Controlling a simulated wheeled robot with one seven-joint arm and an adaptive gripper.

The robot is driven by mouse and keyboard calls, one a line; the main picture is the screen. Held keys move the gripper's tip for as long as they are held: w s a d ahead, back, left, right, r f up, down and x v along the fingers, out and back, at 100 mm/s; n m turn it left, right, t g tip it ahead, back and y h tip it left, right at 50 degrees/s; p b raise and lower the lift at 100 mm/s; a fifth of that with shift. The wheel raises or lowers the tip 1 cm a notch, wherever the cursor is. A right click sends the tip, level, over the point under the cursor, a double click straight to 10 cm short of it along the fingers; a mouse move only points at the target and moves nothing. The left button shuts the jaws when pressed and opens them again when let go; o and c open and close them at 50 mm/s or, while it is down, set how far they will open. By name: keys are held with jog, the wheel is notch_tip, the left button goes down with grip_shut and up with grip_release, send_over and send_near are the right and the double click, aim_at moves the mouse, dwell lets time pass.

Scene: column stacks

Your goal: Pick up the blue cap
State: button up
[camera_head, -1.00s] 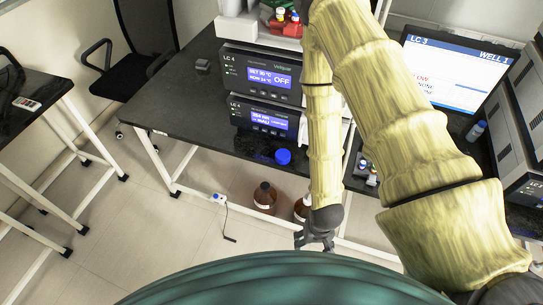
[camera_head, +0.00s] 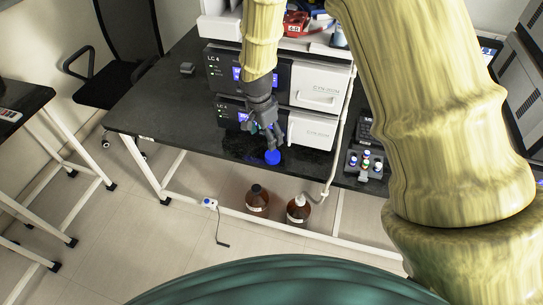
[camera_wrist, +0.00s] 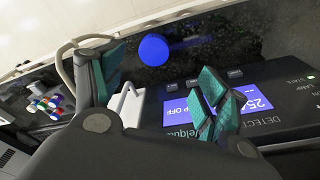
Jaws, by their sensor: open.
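The blue cap (camera_head: 272,157) lies on the black bench top near its front edge, in front of the stacked instruments. In the wrist view the cap (camera_wrist: 153,50) is a round blue disc beyond the fingers, with bare bench around it. My gripper (camera_head: 266,140) is just above and behind the cap in the head view. In the wrist view my gripper (camera_wrist: 160,85) has its teal-padded fingers spread wide with nothing between them. The cap is clear of the fingers in the wrist view; whether a fingertip touches it cannot be told from the head view.
Two stacked LC 4 instruments (camera_head: 315,88) stand right behind the cap. A rack of small vials (camera_head: 365,164) stands to the right, past a white tube. Brown bottles (camera_head: 257,198) stand below the bench.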

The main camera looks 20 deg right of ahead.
jog(key=p, duration=0.1)
send_over(272, 154)
jog(key=a, duration=0.2)
jog(key=shift+d+f, duration=0.15)
jog(key=shift+f, duration=1.15)
jog(key=shift+d+f, duration=0.1)
jog(key=shift+f, duration=1.2)
jog(key=shift+s+d+f+p, duration=0.1)
jog(key=shift+d+f+p, duration=0.1)
jog(key=shift+f+p, duration=0.3)
jog(key=shift+d+f+p, duration=0.2)
jog(key=shift+d+f, duration=0.05)
jog(key=shift+f, duration=0.4)
jog(key=shift+s+d+f+p, duration=0.1)
jog(key=shift+d+f+p, duration=0.1)
jog(key=shift+f+p, duration=0.3)
jog(key=shift+w+d+f, duration=0.1)
jog(key=shift+f, duration=0.9)
jog(key=c, duration=0.8)
